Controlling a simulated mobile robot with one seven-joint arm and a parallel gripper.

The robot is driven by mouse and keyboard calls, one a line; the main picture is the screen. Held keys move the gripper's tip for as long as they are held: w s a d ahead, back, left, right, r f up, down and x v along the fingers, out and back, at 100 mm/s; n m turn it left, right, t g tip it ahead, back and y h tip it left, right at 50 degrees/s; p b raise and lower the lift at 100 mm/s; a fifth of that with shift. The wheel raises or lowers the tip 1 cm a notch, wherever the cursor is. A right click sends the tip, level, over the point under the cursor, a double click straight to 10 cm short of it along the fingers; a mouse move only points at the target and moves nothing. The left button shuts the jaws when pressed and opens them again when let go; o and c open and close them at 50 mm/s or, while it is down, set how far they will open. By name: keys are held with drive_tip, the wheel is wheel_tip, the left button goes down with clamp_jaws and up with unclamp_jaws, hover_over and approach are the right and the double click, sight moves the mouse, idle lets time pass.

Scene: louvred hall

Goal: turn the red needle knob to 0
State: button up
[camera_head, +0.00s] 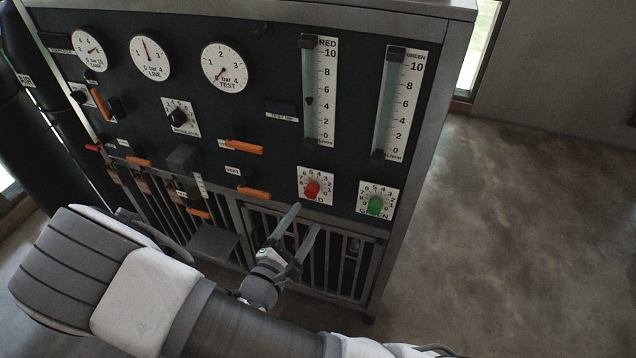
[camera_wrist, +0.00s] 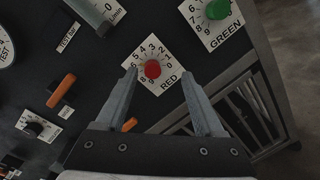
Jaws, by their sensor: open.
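The red needle knob (camera_head: 312,188) sits on a white numbered dial plate on the dark panel, low and right of the middle. In the wrist view the red knob (camera_wrist: 152,69) is ahead of my fingertips and between their lines, with digits around it and the word RED beside it. I cannot tell which digit its pointer marks. My gripper (camera_head: 304,218) is open and empty, just below the red dial and apart from the knob. The red flow tube (camera_head: 318,90) stands above the dial; a dark float shows near 5.
The green knob (camera_head: 376,204) is close on the right of the red one. Orange-handled levers (camera_head: 244,148) stick out at the left, with another orange lever (camera_head: 254,192) lower down. Slatted vents (camera_head: 335,262) lie below the panel. The floor on the right is clear.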

sight(310, 194)
drive_tip(key=shift+n+t+y, duration=0.7)
drive_tip(key=shift+n+y, duration=0.2)
drive_tip(key=shift+w+a+f+b+x, duration=0.15)
drive_tip(key=shift+a+f+x, duration=0.1)
drive_tip(key=shift+x, duration=1.35)
drive_tip(key=shift+w+a+f+b+x, duration=0.15)
drive_tip(key=shift+a+f+x, duration=0.15)
drive_tip(key=shift+x, duration=1.35)
drive_tip(key=shift+a+f+b+x, duration=0.15)
drive_tip(key=shift+a+f+x, duration=0.1)
drive_tip(key=shift+x, duration=1.35)
clamp_jaws()
